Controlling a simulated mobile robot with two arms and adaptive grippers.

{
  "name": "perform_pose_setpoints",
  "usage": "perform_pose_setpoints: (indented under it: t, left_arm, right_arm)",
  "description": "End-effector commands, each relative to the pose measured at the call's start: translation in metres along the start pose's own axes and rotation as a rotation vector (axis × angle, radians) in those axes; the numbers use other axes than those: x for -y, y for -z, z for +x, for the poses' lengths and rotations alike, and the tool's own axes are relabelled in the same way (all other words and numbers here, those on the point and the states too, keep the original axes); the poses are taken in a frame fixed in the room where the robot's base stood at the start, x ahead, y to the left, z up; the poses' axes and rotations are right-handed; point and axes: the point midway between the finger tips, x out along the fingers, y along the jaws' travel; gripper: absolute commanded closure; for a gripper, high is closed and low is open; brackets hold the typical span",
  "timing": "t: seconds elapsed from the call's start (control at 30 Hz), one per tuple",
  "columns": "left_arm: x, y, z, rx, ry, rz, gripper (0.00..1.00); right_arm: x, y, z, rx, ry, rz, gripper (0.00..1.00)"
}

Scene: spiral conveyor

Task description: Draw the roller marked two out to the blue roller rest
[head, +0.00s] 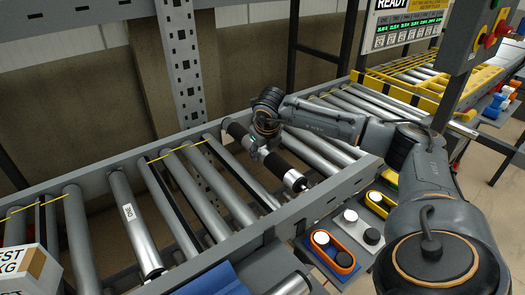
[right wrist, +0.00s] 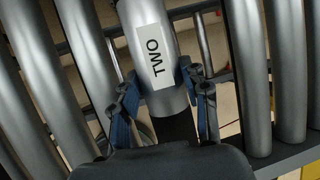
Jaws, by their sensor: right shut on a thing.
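The roller marked two (right wrist: 150,20) is silver with a white TWO label in the right wrist view. In the head view its dark section and bright end (head: 294,181) show near the conveyor's front rail. My right gripper (head: 262,145) is shut around this roller, and its fingers (right wrist: 164,105) sit on both sides of it just by the label. I cannot tell whether the roller is lifted clear of its seats. A blue surface (head: 215,280), apparently the blue roller rest, shows partly at the bottom edge of the head view. My left gripper is not in view.
Grey rollers (head: 200,190) lie on both sides within the conveyor frame (head: 310,200). Another labelled roller (head: 135,225) is at left, beside a white box (head: 28,272). A metal post (head: 182,60) stands behind. Button boxes (head: 333,252) sit beyond the front rail.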

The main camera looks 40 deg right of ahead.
Motion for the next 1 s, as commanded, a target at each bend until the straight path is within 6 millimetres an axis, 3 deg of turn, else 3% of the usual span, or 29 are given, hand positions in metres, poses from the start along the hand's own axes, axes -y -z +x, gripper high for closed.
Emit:
perform_pose_setpoints:
  t: [0.5,1.0]
  left_arm:
    - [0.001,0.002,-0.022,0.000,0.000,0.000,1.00]
    - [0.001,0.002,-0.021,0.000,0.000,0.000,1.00]
  right_arm:
    - [0.007,-0.015,-0.035,0.004,0.000,0.000,0.92]
    - [0.008,-0.015,-0.035,0.002,0.000,0.000,0.92]
